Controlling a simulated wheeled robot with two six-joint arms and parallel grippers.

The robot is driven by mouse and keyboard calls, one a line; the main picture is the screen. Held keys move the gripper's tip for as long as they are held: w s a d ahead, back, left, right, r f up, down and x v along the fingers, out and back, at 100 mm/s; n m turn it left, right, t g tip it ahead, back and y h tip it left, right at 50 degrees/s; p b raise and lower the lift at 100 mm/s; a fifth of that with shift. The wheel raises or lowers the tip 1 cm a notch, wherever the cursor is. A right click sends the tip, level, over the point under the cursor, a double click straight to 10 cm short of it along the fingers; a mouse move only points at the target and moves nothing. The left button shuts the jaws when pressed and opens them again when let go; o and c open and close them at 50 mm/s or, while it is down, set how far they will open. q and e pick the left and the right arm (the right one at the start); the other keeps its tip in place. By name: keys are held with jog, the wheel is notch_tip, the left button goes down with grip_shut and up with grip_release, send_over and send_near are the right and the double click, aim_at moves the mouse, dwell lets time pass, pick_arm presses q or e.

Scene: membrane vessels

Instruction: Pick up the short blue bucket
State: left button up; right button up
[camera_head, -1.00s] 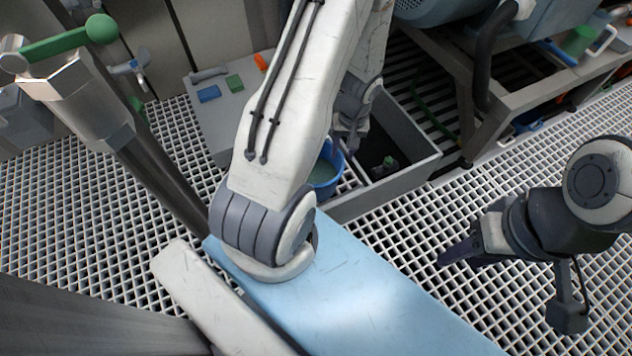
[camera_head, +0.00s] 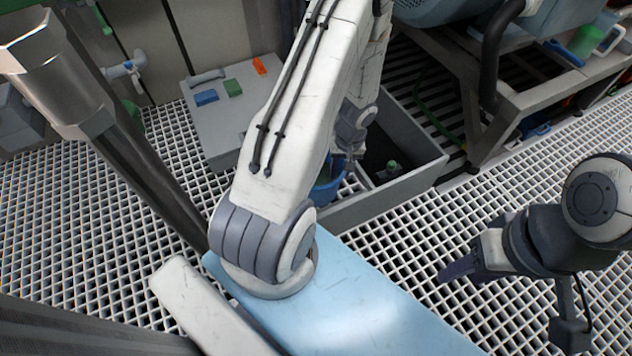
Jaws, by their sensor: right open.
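A blue bucket (camera_head: 325,188) stands in or beside the near-left part of a grey open bin, mostly hidden behind my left arm. Only part of its blue side and rim shows. My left gripper (camera_head: 345,160) is at the bucket's upper right side, partly hidden by its own arm. I cannot tell whether its fingers touch the rim or how far apart they are. My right gripper (camera_head: 458,268) is open and empty over the floor grating at the right, well apart from the bucket.
The grey bin (camera_head: 392,199) has a low wall around the bucket area. A grey box top (camera_head: 228,125) with small coloured blocks lies to its left. A metal pipe (camera_head: 150,170) rises at left. A metal frame (camera_head: 500,120) stands at upper right. Grating at right is free.

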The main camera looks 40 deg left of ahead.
pick_arm(q)
grip_shut()
dwell(1.2)
